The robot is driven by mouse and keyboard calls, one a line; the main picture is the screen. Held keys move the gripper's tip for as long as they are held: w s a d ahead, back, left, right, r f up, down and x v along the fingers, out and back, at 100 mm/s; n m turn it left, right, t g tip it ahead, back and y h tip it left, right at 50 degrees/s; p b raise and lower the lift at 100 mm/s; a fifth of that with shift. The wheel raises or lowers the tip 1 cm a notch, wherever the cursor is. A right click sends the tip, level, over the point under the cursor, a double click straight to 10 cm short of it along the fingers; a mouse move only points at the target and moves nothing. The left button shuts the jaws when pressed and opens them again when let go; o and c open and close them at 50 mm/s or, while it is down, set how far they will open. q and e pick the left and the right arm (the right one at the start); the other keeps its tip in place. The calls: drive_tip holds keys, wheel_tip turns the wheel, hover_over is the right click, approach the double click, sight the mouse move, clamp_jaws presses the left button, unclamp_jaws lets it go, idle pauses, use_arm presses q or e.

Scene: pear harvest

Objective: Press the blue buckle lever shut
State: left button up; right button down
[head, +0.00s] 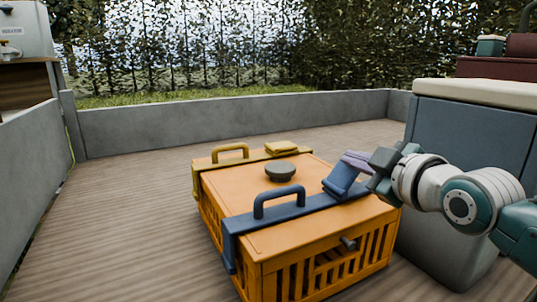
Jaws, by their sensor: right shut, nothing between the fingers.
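The blue buckle lever (341,181) stands tilted up on the blue strap (262,220) at the right side of the orange crate's lid (297,236). My right gripper (374,170) comes in from the right, shut and empty. Its fingertips are right beside the lever's upper part; I cannot tell whether they touch it. My left gripper is not in view.
The crate also has a yellow strap with a handle (231,148) and a flat-lying yellow buckle (282,148), a dark round knob (280,171) and a blue handle (279,197). A grey cabinet (470,130) stands close on the right. The wooden floor is open at left.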

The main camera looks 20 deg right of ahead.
sight(365, 191)
drive_tip(key=shift+d+m, duration=0.3)
drive_tip(key=shift+m, duration=0.2)
drive_tip(key=shift+w+d+f+m+y+p, duration=0.1)
drive_tip(key=shift+d+f+m+y+p, duration=0.15)
drive_tip(key=shift+d+m+p, duration=0.2)
drive_tip(key=shift+d+f+m+g+y, duration=0.25)
drive_tip(key=shift+d+f+m+g, duration=0.05)
drive_tip(key=shift+m, duration=0.35)
drive_tip(key=shift+d+f+m+y+b, duration=0.3)
drive_tip(key=shift+d+f+m+b, duration=0.1)
drive_tip(key=shift+m+b, duration=0.35)
drive_tip(key=m+b, duration=0.1)
drive_tip(key=f+m+b, duration=0.1)
drive_tip(key=shift+w+d+f+y+b, duration=0.1)
drive_tip(key=shift+d+y+b, duration=0.2)
drive_tip(key=shift+d+y, duration=0.1)
drive_tip(key=shift+a, duration=0.1)
wheel_tip(365, 191, up, 5)
drive_tip(key=p, duration=0.5)
drive_tip(key=shift+f, duration=0.15)
drive_tip(key=p+v, duration=0.4)
drive_tip(key=v, duration=0.6)
